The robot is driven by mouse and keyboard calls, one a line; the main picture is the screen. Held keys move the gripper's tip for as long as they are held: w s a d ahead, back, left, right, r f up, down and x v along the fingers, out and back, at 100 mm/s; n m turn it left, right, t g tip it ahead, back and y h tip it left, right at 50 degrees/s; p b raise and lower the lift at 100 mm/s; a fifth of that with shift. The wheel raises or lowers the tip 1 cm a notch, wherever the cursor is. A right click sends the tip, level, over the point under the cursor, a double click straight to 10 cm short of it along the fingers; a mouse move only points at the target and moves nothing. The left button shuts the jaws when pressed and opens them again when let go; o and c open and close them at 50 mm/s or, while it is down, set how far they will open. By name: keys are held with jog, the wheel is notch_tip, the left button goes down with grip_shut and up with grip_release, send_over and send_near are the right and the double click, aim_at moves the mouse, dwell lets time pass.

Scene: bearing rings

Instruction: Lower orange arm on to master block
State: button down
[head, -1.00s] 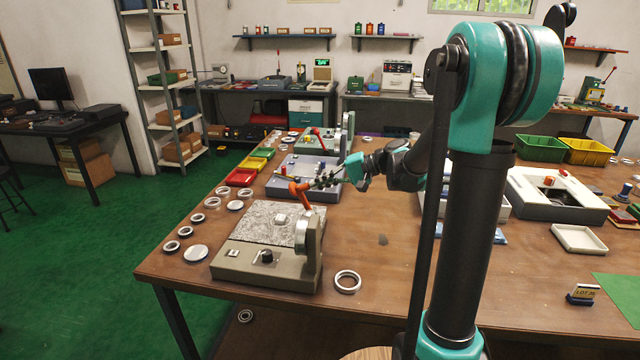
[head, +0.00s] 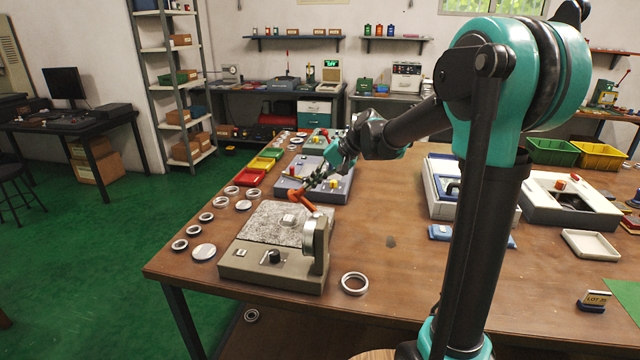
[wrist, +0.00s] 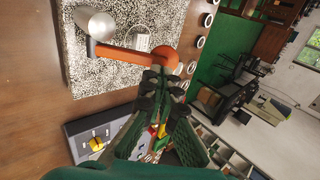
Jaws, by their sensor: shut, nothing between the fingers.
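The orange arm (head: 304,200) is hinged on the metal post at the right of the grey-beige tester (head: 270,275). It slants up to the left, its ball end (wrist: 165,60) raised above the speckled plate. My gripper (head: 312,184) comes from behind the arm, fingers together and empty. In the wrist view its fingertips (wrist: 163,84) are right at the ball end; whether they touch it I cannot tell.
Several metal rings (head: 205,217) lie left of the tester, and one ring (head: 354,283) lies right of it. A blue-grey tester (head: 335,190) stands behind. Red, yellow and green trays (head: 249,177) are further back. The front right of the table is mostly clear.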

aim_at(290, 191)
jog(key=a+f+h, duration=0.1)
jog(key=a+h, duration=0.2)
jog(key=w+a+f+g+h, duration=0.1)
jog(key=a+h, duration=0.1)
jog(key=shift+a+f, duration=0.2)
jog(key=shift+f, duration=0.1)
jog(key=shift+w+a+f+h, duration=0.2)
jog(key=shift+a+f+h, duration=0.55)
jog(key=shift+h, duration=0.35)
jog(key=shift+a+f, duration=0.3)
jog(key=shift+f, duration=0.3)
jog(key=shift+w+r, duration=0.1)
jog(key=shift+r, duration=0.35)
notch_tip(290, 191, up, 13)
